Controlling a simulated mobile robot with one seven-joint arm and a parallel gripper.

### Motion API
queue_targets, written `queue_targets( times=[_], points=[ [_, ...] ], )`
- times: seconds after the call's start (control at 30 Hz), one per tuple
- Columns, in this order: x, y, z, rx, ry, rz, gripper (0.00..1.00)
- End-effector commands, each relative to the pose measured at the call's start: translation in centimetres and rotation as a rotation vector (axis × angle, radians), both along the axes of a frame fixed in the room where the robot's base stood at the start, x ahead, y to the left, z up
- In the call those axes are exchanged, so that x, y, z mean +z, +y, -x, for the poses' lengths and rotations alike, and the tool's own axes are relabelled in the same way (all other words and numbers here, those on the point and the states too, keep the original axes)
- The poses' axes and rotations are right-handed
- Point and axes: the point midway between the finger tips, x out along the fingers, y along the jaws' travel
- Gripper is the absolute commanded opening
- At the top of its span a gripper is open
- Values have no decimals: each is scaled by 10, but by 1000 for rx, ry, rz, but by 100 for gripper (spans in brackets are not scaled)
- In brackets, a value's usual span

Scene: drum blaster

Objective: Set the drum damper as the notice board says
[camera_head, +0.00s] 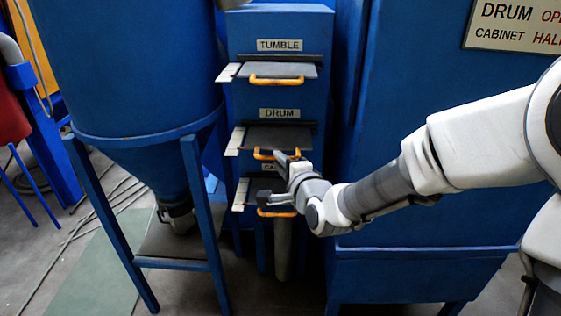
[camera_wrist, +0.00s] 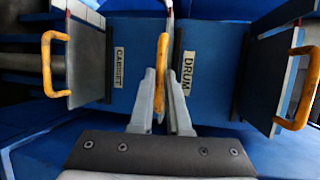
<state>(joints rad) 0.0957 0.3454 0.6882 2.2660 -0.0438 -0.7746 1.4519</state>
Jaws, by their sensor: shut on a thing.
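The drum damper (camera_head: 270,138) is a grey slide plate under the DRUM label (camera_head: 279,113), standing out from the blue cabinet, with a yellow handle (camera_head: 261,154). My gripper (camera_head: 281,157) is shut on this handle; in the wrist view the handle (camera_wrist: 162,50) runs between the fingers (camera_wrist: 160,110), between the CABINET and DRUM labels. The plate is nearly edge-on there. The notice board (camera_head: 512,24) at top right reads "DRUM OP..." and "CABINET HAL..."; the rest is cut off by the frame's edge.
The tumble damper (camera_head: 260,70) is above, its handle (camera_head: 283,81) sticking out. The cabinet damper's handle (camera_head: 277,212) is below, close under my gripper, its label partly hidden. White strips (camera_head: 236,141) stand left of the plates. A blue hopper (camera_head: 125,70) on legs stands left.

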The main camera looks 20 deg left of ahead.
Motion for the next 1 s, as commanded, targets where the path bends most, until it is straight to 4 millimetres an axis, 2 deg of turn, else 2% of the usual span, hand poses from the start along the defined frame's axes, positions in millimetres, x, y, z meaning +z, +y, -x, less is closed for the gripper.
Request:
queue_targets(
  times=[0.43, 0.47, 0.6, 1.0],
  points=[
    [-2, 1, 2, 5, 4, 3, 0],
    [-2, 1, 3, 6, 5, 3, 18],
    [-2, 1, 2, 4, 3, 2, 44],
    [0, 1, 0, 1, 1, 0, 45]
  ],
)
